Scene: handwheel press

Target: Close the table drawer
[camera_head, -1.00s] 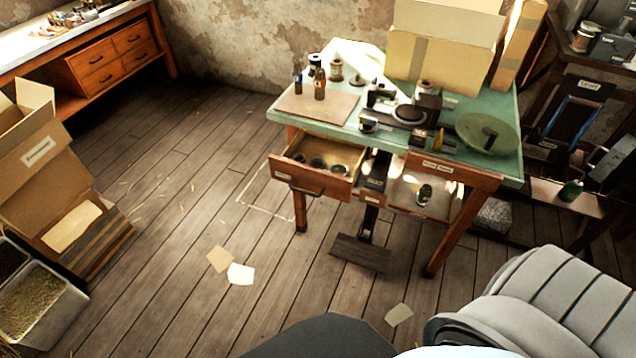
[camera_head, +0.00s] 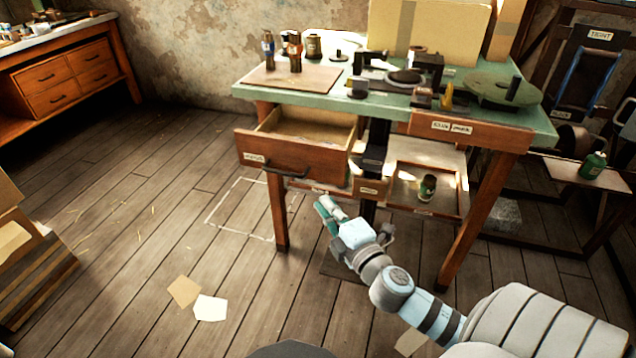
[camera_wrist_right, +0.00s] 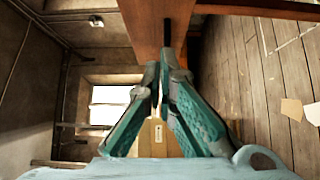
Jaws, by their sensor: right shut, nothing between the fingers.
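The wooden drawer (camera_head: 290,157) under the left part of the green-topped table (camera_head: 330,101) is pulled out, its inside visible from above. A dark bar handle (camera_head: 285,172) is on its front. My right gripper (camera_head: 324,206), with teal fingers, is shut and empty, in front of and below the drawer's right end in the head view. In the right wrist view its fingertips (camera_wrist_right: 163,72) are together just below a brown wooden surface (camera_wrist_right: 150,25) with a dark strip on it. I cannot tell whether they touch it. My left gripper is not in view.
Table legs (camera_head: 277,212) stand below. An open shelf (camera_head: 405,190) with a small green jar (camera_head: 427,187) is right of the drawer. Bottles (camera_head: 294,50) and a press (camera_head: 405,77) stand on the tabletop. The floor in front of the drawer is mostly clear, with paper scraps (camera_head: 210,308).

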